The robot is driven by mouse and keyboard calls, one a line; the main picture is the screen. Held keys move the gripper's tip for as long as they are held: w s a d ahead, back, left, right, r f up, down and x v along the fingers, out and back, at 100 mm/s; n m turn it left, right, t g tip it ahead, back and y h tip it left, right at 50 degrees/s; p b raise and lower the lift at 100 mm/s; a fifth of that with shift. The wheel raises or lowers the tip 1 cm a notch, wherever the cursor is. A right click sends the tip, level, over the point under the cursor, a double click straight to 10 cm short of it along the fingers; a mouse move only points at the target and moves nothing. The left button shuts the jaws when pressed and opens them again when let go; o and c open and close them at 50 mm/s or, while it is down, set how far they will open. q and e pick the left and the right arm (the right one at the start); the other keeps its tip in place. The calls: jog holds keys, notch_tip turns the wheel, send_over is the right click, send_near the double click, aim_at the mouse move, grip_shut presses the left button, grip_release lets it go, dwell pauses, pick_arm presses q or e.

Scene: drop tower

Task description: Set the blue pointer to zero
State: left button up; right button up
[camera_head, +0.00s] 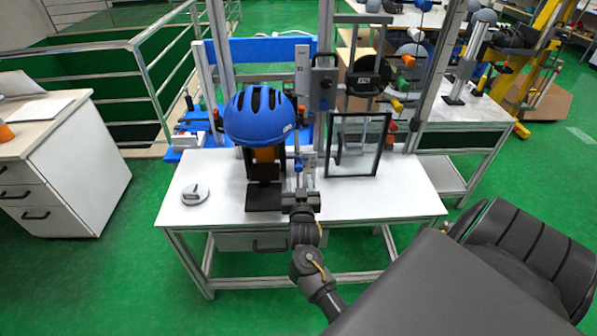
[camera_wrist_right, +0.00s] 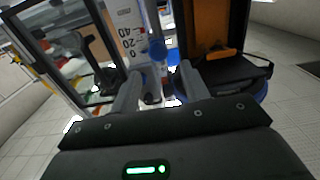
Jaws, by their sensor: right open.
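The blue pointer (camera_wrist_right: 157,50) shows in the right wrist view as a small round blue knob beside a white scale (camera_wrist_right: 129,28) with printed numbers. My right gripper (camera_head: 301,200) is in front of the scale, at the table's front. In the right wrist view the gripper (camera_wrist_right: 157,85) has its fingers apart, with the pointer beyond and between them. I cannot tell whether they touch it. My left gripper is out of view.
A blue helmet (camera_head: 260,115) sits on a dark stand close left of the gripper. A framed clear panel (camera_head: 357,145) stands to the right. A small round grey device (camera_head: 195,194) lies on the white table (camera_head: 390,200). The table's front right is clear.

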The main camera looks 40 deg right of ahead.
jog(key=shift+v, duration=1.7)
